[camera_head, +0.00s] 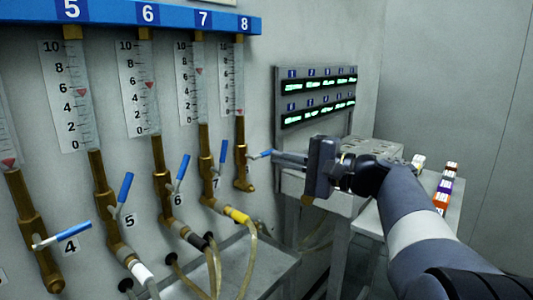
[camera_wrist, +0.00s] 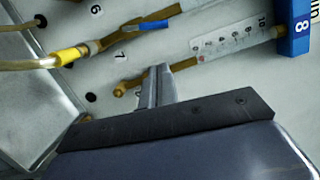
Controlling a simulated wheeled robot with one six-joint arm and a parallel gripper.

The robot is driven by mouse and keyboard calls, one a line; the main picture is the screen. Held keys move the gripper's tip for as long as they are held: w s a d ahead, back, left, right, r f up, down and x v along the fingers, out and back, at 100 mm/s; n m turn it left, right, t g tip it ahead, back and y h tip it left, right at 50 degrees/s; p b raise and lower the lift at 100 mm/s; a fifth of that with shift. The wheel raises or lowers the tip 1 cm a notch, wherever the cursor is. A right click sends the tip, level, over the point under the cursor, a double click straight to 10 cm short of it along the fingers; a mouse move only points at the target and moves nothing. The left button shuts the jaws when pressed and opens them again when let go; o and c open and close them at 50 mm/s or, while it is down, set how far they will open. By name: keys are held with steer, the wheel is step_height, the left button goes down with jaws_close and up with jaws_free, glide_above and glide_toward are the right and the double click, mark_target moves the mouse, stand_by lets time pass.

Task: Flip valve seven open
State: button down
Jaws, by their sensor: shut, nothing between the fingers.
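Valve seven is a brass pipe with a blue lever (camera_head: 222,152), above the label 7 (camera_head: 216,183). Its lever points up, nearly along the pipe, and a yellow-collared hose (camera_head: 237,215) leaves its lower end. The lever also shows in the wrist view (camera_wrist: 152,26), with the label 7 (camera_wrist: 120,56) below it. My gripper (camera_head: 275,156) is shut and empty, pointing left at the panel. Its tips are right of valve seven, close to the lever of valve eight (camera_head: 260,155); I cannot tell whether they touch. In the wrist view my fingers (camera_wrist: 160,72) hide part of pipe eight.
Valves five (camera_head: 124,188) and six (camera_head: 183,167) also have upright levers; valve four (camera_head: 60,237) and valve eight have sideways ones. Hoses hang below. A display panel (camera_head: 278,105) with green text is behind my gripper. Small labelled blocks (camera_head: 445,186) lie on a right-hand table.

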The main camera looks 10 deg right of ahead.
steer(key=shift+v, duration=2)
